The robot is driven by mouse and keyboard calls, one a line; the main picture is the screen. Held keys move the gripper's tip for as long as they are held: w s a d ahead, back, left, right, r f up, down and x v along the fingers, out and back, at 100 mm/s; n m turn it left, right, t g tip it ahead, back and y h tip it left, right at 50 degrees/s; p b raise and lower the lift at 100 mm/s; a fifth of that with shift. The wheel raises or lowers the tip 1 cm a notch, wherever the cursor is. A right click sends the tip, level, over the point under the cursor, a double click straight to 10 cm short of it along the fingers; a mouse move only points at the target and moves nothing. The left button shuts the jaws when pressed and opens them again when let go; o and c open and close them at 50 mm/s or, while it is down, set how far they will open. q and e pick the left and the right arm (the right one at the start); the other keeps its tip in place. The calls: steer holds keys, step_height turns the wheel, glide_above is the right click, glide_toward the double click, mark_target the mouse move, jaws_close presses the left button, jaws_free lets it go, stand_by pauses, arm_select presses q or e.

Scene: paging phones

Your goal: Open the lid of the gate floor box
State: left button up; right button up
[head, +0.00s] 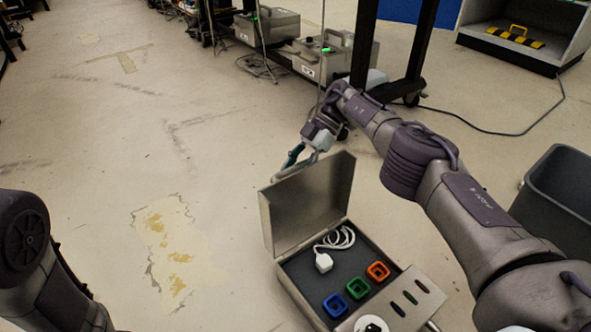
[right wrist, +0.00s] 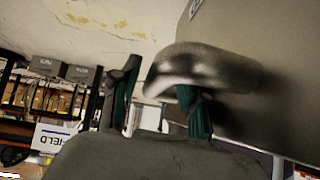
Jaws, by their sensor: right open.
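The gate floor box (head: 335,290) is a grey metal case on the floor at the lower middle of the head view. Its lid (head: 312,200) stands raised, roughly upright, so the inside shows. Inside are a coiled white cable with a plug (head: 324,261) and blue, green and orange square sockets (head: 357,288). My right gripper (head: 291,158) is open at the far side of the lid, near its top edge. In the right wrist view a shiny curved metal piece (right wrist: 200,68) overlaps one finger, beside a grey panel; I cannot tell whether they touch. My left gripper is out of view.
A dark grey bin (head: 560,190) stands at the right. Metal cases with green lights (head: 325,60) and a dark rack post (head: 365,45) are at the back. An open crate (head: 520,35) sits at the top right, with a cable on the floor. The left floor is clear.

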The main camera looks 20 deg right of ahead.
step_height(320, 180, up, 10)
steer(key=shift+f, duration=0.1)
stand_by(0.6)
